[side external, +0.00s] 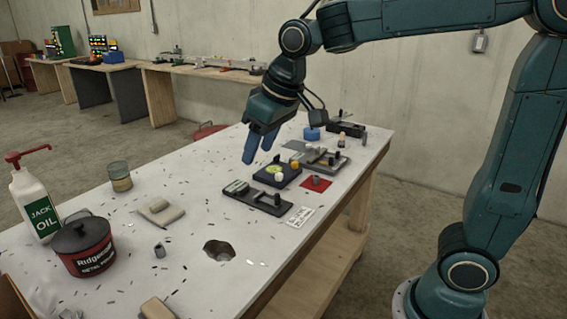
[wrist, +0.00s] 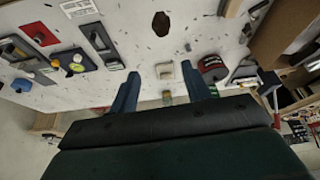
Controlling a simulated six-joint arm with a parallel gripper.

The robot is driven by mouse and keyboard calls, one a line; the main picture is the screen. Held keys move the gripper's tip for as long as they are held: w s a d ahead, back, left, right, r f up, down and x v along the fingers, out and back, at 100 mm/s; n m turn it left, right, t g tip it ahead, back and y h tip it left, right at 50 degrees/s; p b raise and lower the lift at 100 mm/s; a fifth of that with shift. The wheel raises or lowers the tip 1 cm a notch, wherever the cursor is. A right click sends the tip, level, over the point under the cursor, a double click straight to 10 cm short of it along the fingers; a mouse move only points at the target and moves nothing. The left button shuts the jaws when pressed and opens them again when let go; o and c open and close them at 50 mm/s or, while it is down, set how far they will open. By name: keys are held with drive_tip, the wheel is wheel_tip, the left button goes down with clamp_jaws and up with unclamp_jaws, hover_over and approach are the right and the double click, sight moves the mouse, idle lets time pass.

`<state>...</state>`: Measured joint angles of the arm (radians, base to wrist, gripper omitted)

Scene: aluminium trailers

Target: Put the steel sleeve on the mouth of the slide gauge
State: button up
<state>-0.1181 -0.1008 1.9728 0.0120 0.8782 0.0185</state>
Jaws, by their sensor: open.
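My gripper (side external: 257,154) is open and empty above the far half of the white table; its two blue fingers also show in the wrist view (wrist: 160,75). A short grey metal cylinder (side external: 160,250), possibly the steel sleeve, stands left of the table's hole, well away from my gripper. Another small grey cylinder (side external: 316,181) stands on a red mat and also shows in the wrist view (wrist: 38,37). A dark plate with a black knob (side external: 258,197) and a grey plate with a black knob (side external: 325,160) are gauge-like; I cannot tell which is the slide gauge.
A navy block with a yellow disc (side external: 277,175) sits between the plates. A hole (side external: 219,250) opens near the front edge. A beige pad (side external: 160,211), a glass jar (side external: 120,177), a red-and-black can (side external: 82,246) and an oil bottle (side external: 34,204) stand left. Dark chips lie scattered.

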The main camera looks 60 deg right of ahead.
drive_tip(key=w+a+f, duration=0.2)
drive_tip(key=w+f, duration=0.1)
drive_tip(key=w, duration=0.3)
drive_tip(key=w+a+f, duration=0.2)
drive_tip(key=w+a, duration=0.1)
drive_tip(key=w, duration=0.3)
drive_tip(key=n+g, duration=0.1)
approach(159, 247)
drive_tip(key=shift+w+x, duration=0.25)
drive_tip(key=shift+x, duration=1.6)
drive_tip(key=shift+d+r, duration=0.1)
drive_tip(key=shift+d, duration=0.1)
drive_tip(key=shift+x, duration=2.6)
drive_tip(key=shift+s+a, duration=0.15)
drive_tip(key=shift+s, duration=0.05)
clamp_jaws()
